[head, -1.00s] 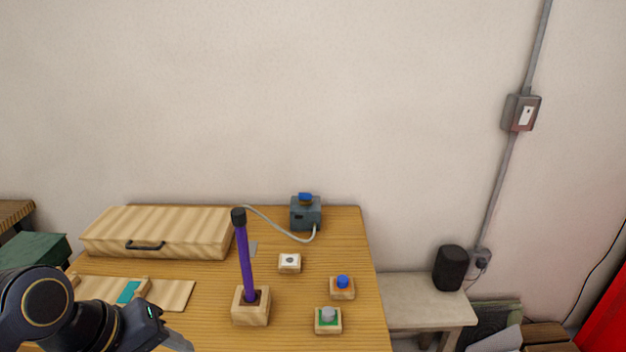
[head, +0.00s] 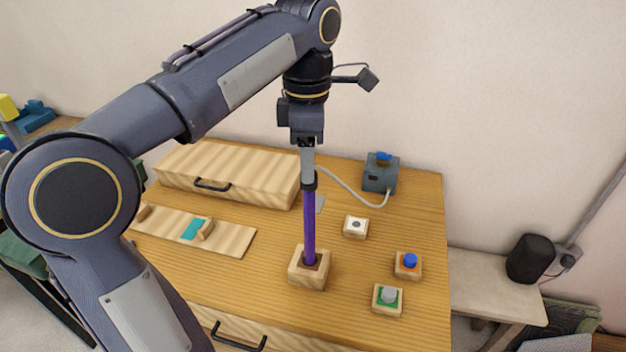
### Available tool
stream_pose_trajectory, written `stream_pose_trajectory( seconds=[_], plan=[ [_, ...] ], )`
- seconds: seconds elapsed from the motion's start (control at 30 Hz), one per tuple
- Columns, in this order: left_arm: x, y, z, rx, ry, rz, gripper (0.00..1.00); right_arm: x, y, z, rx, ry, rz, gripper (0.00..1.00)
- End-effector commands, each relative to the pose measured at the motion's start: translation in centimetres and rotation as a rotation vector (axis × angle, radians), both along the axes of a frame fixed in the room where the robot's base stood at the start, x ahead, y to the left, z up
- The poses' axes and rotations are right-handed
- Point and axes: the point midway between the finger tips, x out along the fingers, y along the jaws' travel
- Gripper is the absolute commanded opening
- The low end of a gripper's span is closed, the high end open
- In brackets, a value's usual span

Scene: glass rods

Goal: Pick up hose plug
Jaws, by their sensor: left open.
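A purple rod (head: 310,225) stands upright in a square wooden block (head: 308,277) on the table. Its top end carries a black cap (head: 309,183), whose upper part is hidden by my fingers. I cannot tell for sure whether this cap is the hose plug. My left gripper (head: 308,172) points straight down at the cap, open, with its fingertips at the cap's top. Whether the fingers touch it is not clear. A thin grey hose (head: 358,203) runs from a blue-knobbed grey box (head: 380,175) towards the area behind the rod. My right gripper is out of view.
A wooden case (head: 230,170) and a wooden board with a teal patch (head: 193,229) lie left of the rod. Small blocks with a white top (head: 355,227), a blue button (head: 409,264) and a grey button (head: 388,298) sit to its right.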

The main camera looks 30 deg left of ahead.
Motion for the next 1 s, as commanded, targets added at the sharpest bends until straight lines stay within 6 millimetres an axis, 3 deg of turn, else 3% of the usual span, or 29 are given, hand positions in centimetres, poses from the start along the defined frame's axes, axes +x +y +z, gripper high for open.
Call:
stream_pose_trajectory(
  seconds=[0.23,0.57,0.9,1.0],
  plan=[
    [-0.1,-0.4,-3.7,-0.001,0.002,-0.002,0.52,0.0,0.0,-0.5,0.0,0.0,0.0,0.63],
    [-0.1,-0.4,-4.2,-0.001,-0.002,-0.004,0.51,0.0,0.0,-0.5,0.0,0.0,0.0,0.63],
    [-0.1,-0.4,-4.2,-0.001,-0.002,-0.004,0.06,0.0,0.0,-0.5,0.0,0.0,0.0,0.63],
    [-0.1,-0.4,-4.2,-0.001,-0.002,-0.004,0.04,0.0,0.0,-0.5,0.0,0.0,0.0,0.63]
  ],
)
